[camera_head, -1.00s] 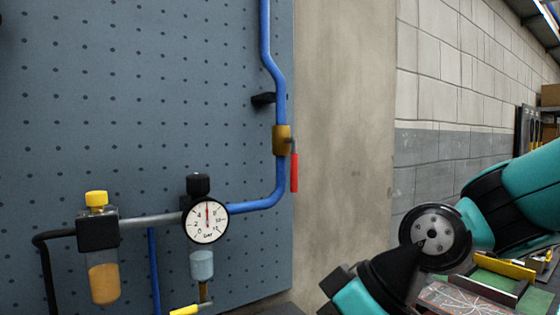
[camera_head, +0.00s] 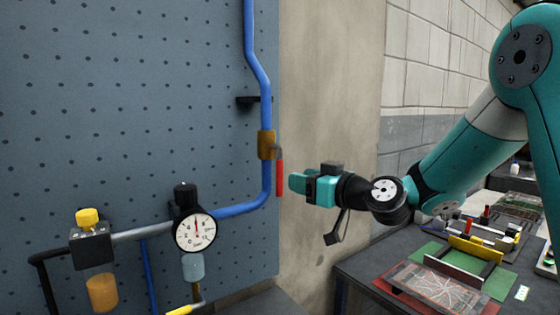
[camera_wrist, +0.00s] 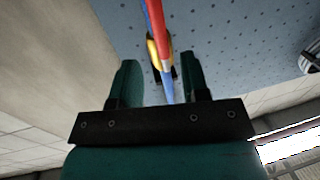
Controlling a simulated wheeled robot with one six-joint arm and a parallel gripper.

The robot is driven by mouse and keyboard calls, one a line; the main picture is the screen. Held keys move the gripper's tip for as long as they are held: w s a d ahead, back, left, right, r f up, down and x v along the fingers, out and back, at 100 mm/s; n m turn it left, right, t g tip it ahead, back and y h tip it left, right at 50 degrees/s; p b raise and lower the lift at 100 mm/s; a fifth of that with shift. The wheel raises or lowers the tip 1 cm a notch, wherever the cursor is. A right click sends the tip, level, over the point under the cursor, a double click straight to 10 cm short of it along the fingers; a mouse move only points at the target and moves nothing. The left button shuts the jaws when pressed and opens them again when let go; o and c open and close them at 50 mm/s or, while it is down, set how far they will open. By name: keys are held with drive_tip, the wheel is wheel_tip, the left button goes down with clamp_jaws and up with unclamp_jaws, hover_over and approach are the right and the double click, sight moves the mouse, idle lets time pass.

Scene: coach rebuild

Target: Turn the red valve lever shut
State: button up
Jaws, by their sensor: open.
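The red valve lever (camera_head: 280,178) hangs straight down beside the brass valve body (camera_head: 266,145) on the blue pipe (camera_head: 266,98), roughly in line with the pipe. My gripper (camera_head: 294,183) is level with the lever, just to its right in the head view, with its fingers pointing at it. In the wrist view the lever (camera_wrist: 154,20) shows beyond and between the two spread fingers of my gripper (camera_wrist: 157,75), with the brass valve (camera_wrist: 153,52) behind it. The gripper is open and empty. I cannot tell exactly how far the lever is from the fingertips.
A pressure gauge (camera_head: 195,232), a yellow-capped filter bowl (camera_head: 101,291) and a grey pipe are on the pegboard (camera_head: 150,90), lower left. A black pipe bracket (camera_head: 247,101) sits above the valve. A bench (camera_head: 362,270) with a circuit board (camera_head: 437,287) stands at right.

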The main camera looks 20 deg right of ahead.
sight(282, 175)
drive_tip(key=p+x, duration=0.3)
drive_tip(key=x, duration=0.3)
drive_tip(key=shift+w+a+r, duration=0.15)
drive_tip(key=shift+r, duration=0.05)
drive_tip(key=shift+w+a+f, duration=0.2)
drive_tip(key=shift+w+a, duration=0.05)
drive_tip(key=shift+w, duration=0.25)
clamp_jaws()
